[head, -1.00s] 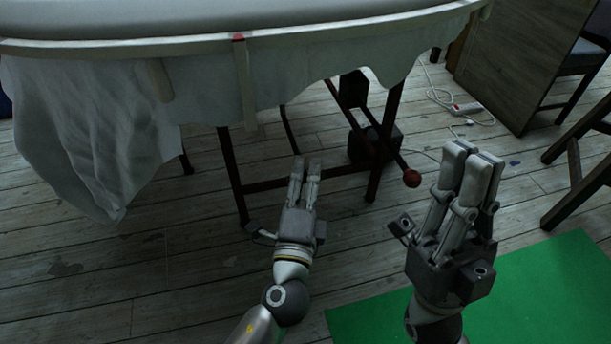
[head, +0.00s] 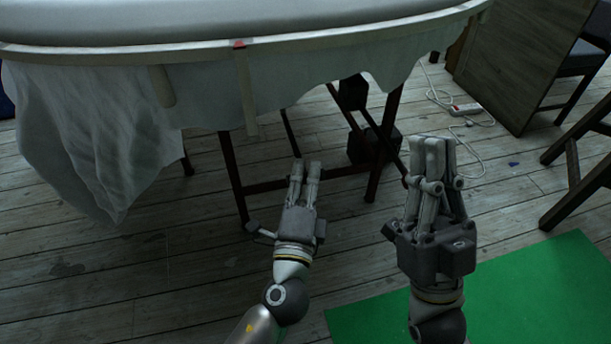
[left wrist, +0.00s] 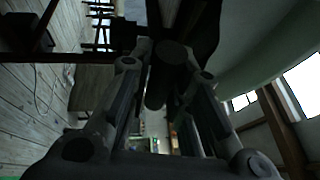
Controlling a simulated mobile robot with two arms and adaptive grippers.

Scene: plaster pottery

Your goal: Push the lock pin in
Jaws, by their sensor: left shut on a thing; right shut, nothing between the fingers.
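My left gripper (head: 306,166) is low beneath the draped table, in front of its dark legs. In the left wrist view a dark, round-ended rod (left wrist: 157,88) lies between its fingers, and the gripper is shut on it. I cannot tell whether this rod is the lock pin. No lock pin can be clearly made out in the head view. My right gripper (head: 432,142) is shut and empty, upright to the right of the left one. It covers the place where the red ball on a dark bar showed.
The white oval table top (head: 330,30) with its hanging cloth (head: 95,130) overhangs the left gripper. Dark table legs (head: 232,178) and a black box (head: 372,146) stand behind. A power strip (head: 466,110), a chair and a green mat (head: 545,290) are at right.

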